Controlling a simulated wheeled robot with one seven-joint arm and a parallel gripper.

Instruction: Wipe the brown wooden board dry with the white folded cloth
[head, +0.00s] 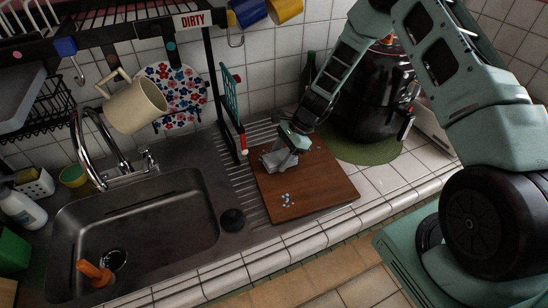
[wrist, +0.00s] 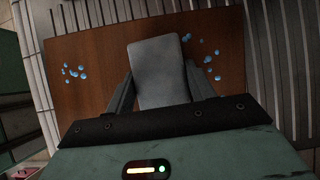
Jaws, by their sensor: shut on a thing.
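The brown wooden board (head: 325,183) lies on the ribbed drainer right of the sink; it also shows in the wrist view (wrist: 92,95). Blue-white water drops (head: 287,200) sit near its front left part. In the wrist view, drops (wrist: 74,71) lie in one cluster left of the cloth and others (wrist: 212,62) to its right. My gripper (head: 285,150) is over the far left part of the board, shut on the folded cloth (wrist: 160,75), which looks grey-white in this light. The cloth is low over the board; I cannot tell if it touches.
The sink (head: 135,235) is left of the board, with a black plug (head: 232,219) between them. A dark pot-like appliance (head: 370,100) stands on a green mat behind right. A rack post rises behind the board. The tiled counter edge runs along the front.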

